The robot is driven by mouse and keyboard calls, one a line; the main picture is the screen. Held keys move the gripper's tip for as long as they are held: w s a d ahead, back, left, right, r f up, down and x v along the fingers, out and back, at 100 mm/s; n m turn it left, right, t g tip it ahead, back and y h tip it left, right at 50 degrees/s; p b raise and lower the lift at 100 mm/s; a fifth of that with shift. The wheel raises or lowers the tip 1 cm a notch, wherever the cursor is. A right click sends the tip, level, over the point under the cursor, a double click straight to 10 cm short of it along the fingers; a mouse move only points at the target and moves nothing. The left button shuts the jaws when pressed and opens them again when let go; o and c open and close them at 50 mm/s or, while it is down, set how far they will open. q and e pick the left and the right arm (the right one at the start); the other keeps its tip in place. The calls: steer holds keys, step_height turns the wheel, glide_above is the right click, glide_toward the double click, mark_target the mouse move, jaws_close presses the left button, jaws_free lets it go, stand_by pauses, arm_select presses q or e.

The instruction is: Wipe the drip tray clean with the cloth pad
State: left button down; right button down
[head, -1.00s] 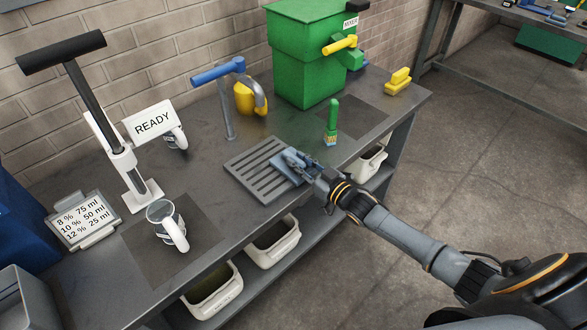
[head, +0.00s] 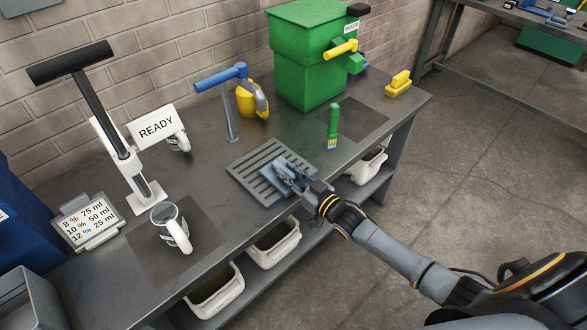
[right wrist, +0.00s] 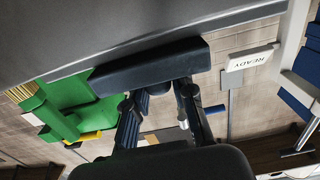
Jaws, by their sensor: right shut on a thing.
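The drip tray (head: 245,170) is a dark grey slatted tray lying flat on the bench near its front edge. The blue cloth pad (head: 270,174) is over the right part of the tray and appears to rest on its slats. My right gripper (head: 287,177) is shut on the pad from the front right and hides part of it and of the tray. In the right wrist view the pad (right wrist: 150,64) is a dark block across my fingers. Whether dirt is on the slats is too small to tell. My left gripper is not in view.
A blue-handled tap (head: 230,100) stands behind the tray, with a yellow jug (head: 247,98) near it. A mug (head: 168,222) stands at front left. Bins (head: 275,243) sit below.

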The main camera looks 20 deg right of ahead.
steer(key=shift+a, duration=0.1)
steer(key=shift+s+a+p, duration=0.25)
steer(key=shift+a, duration=0.3)
steer(key=shift+s+a+p, duration=0.2)
steer(key=shift+a, duration=0.35)
steer(key=shift+w+d+f+b, duration=0.1)
steer(key=shift+w+d+b, duration=0.15)
steer(key=shift+d, duration=0.35)
steer(key=shift+w+d+b, duration=0.2)
steer(key=shift+d, duration=0.45)
steer(key=shift+w+d+f+b, duration=0.1)
steer(key=shift+w+d+b, duration=0.15)
steer(key=shift+d, duration=0.35)
steer(key=shift+w+d+r, duration=0.15)
steer(key=shift+d, duration=0.2)
steer(key=shift+a, duration=0.1)
steer(key=a, duration=0.1)
steer(key=s+a+p, duration=0.1)
steer(key=a, duration=0.1)
steer(key=shift+s+a, duration=0.15)
steer(key=shift+s, duration=0.05)
steer(key=shift+s+a+p, duration=0.15)
steer(key=shift+a+p, duration=0.15)
steer(key=shift+a, duration=0.1)
